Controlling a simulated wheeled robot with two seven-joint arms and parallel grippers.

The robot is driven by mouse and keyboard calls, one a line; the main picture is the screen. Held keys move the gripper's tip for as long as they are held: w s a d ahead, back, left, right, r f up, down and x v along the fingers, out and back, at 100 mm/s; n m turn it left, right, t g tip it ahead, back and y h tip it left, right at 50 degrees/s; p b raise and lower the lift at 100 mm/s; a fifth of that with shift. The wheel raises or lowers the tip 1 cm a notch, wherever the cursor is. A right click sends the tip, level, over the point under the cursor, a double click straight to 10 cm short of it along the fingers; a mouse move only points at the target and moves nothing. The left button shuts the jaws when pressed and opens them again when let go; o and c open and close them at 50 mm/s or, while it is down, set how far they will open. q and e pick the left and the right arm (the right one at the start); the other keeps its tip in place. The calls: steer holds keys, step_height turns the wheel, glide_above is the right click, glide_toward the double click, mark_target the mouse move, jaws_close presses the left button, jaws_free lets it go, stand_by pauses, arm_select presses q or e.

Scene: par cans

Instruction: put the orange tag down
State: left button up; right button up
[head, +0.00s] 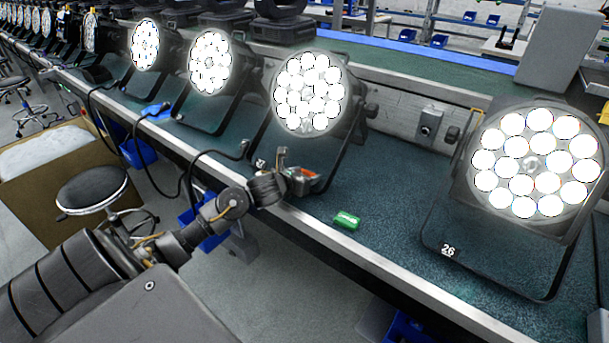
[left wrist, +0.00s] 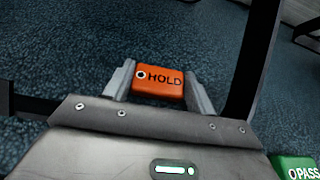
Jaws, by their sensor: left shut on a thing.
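The orange tag (left wrist: 159,83), marked HOLD, is between the two fingers of my left gripper (left wrist: 158,88) in the left wrist view, and the gripper is shut on it. I cannot tell whether the tag touches the bench. My right gripper is not in view.
A green tag (head: 346,220) lies on the bench (head: 385,226) to the right; it also shows, marked PASS, in the left wrist view (left wrist: 295,168). Lit par cans (head: 308,93) stand along the bench, one (head: 533,160) at the right. Bare bench lies around the green tag.

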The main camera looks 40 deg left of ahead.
arm_select(q)
steer(key=shift+f, duration=0.1)
steer(key=o, duration=1)
steer(key=shift+c, duration=0.2)
steer(key=shift+r, duration=0.25)
steer(key=v, duration=1.2)
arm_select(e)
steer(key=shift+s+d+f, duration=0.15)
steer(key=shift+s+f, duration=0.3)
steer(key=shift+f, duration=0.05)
arm_select(q)
steer(key=shift+f, duration=0.1)
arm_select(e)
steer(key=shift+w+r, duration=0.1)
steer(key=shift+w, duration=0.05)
arm_select(q)
steer(key=shift+s, duration=0.1)
